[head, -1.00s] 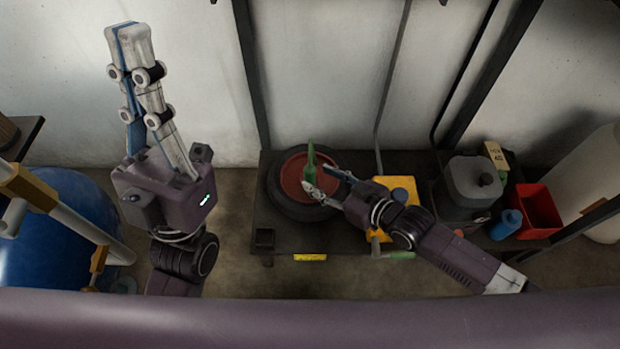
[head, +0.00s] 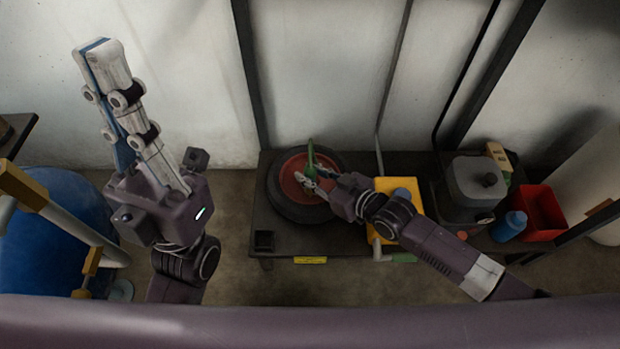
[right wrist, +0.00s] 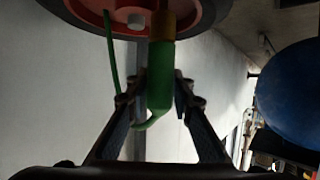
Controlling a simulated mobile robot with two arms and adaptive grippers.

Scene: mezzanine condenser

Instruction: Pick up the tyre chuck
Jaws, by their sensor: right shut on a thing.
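The tyre chuck (head: 311,155) is green and stands at the red-rimmed wheel (head: 290,180) on the dark bench. In the right wrist view the chuck (right wrist: 160,80) has a green body with a brass-coloured collar close to the red rim, and a thin green hose or lever curves at its left. My right gripper (head: 312,178) is over the wheel, with its fingers on both sides of the chuck's green body, shut on it. I cannot tell whether the collar touches the wheel. My left gripper (head: 95,48) points up, away from the bench, seen side-on with its fingers overlapping.
Right of the wheel are a yellow item (head: 400,187) with a blue part, a grey container (head: 475,185), a blue bottle (head: 510,226) and a red bin (head: 541,211). A small black box (head: 264,240) sits at the bench's front left. A blue tank (head: 55,235) stands at left.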

